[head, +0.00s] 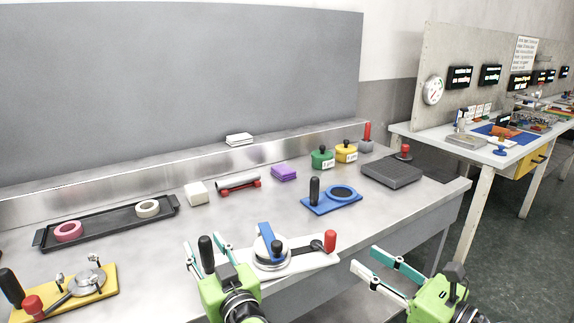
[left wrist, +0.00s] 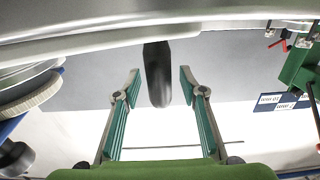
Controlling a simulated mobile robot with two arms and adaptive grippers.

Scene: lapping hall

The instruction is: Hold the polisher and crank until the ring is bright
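A hand polisher with a pale base (head: 312,255) stands at the front of the bench. It carries a round metal plate, a blue bar (head: 266,236) with a black knob, and a red handle (head: 330,241) at its right end. A black upright handle (head: 206,250) is at its left; it also shows in the left wrist view (left wrist: 158,75). My left gripper (head: 202,242) is open, its fingers on either side of this handle, with gaps visible. My right gripper (head: 362,258) is open and empty, right of the red handle. The ring's finish cannot be told.
A blue fixture (head: 332,207) with a black handle stands behind the polisher. A yellow-based device (head: 85,309) is at front left. A black tray (head: 107,222) with tape rolls, a white block (head: 196,193) and colored pots (head: 322,160) stand farther back. A grey plate (head: 392,172) is at right.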

